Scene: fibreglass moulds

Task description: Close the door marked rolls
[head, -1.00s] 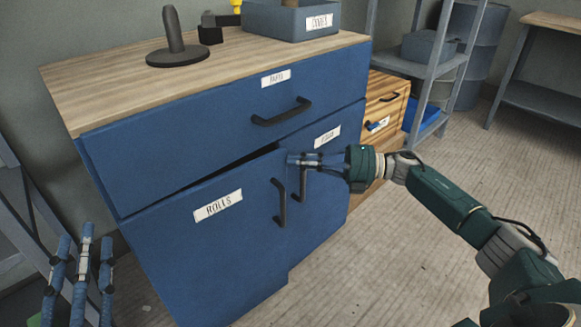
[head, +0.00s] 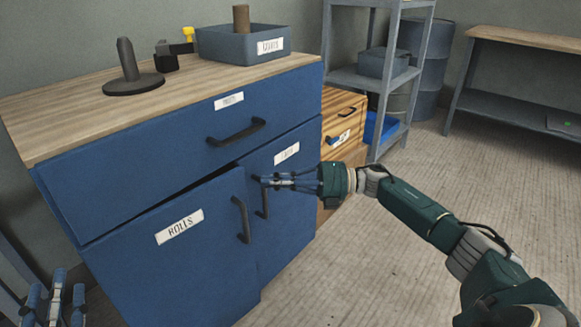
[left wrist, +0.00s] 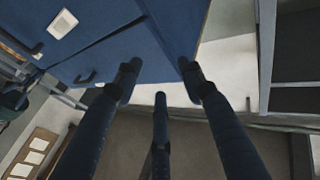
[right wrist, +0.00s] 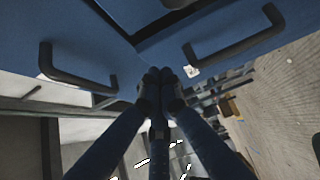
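The blue door marked ROLLS (head: 165,265) is the left door of the cabinet. It stands slightly ajar, with a dark gap along its top edge. Its black upright handle (head: 241,220) is near its right edge. My right gripper (head: 262,181) is by the upper right edge of this door, in front of the neighbouring door; contact cannot be told. Its fingers are drawn together with nothing seen between them, also in the right wrist view (right wrist: 160,76). My left gripper (head: 55,285) is low at the left, with fingers spread and empty, also in the left wrist view (left wrist: 160,80).
A shut drawer (head: 190,150) is above the doors. The right-hand door (head: 285,205) looks shut. The wooden top holds a grey bin (head: 225,45) and a dark stand (head: 130,75). A wooden drawer unit (head: 335,105) and metal shelf (head: 360,80) stand at right. Floor in front is clear.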

